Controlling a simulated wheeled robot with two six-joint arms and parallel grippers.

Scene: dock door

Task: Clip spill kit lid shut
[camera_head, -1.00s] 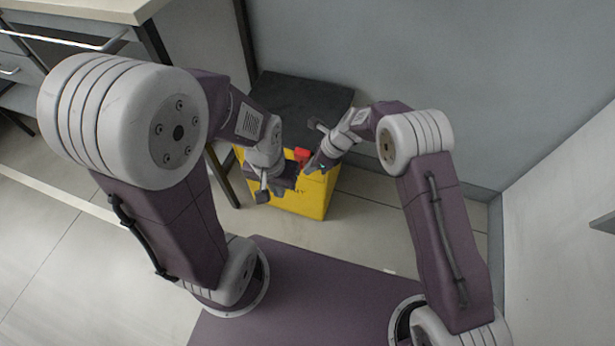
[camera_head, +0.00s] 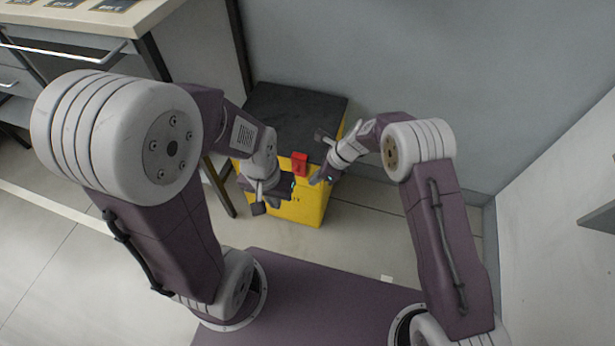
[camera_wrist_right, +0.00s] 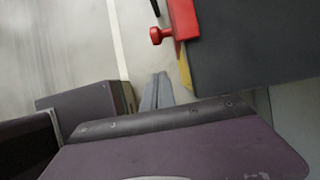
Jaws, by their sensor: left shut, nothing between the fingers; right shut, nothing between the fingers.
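The spill kit is a yellow box (camera_head: 308,208) with a dark lid (camera_head: 292,115), low against the wall. The lid lies down over the box and also shows in the right wrist view (camera_wrist_right: 255,45). A red clip (camera_head: 300,162) sits at the lid's front edge; in the right wrist view the clip (camera_wrist_right: 184,22) shows a knob sticking out. My left gripper (camera_head: 288,188) is shut and empty in front of the box, just below the clip. My right gripper (camera_head: 318,179) is shut and empty, just right of the clip and apart from it. Its fingers (camera_wrist_right: 157,92) point beside the box.
A desk with drawers (camera_head: 75,45) stands at the left, its dark leg close to the box's left side. A grey wall (camera_head: 430,80) is behind and right of the box. A pale panel (camera_head: 560,220) stands at the far right. Tiled floor (camera_head: 375,215) is clear right of the box.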

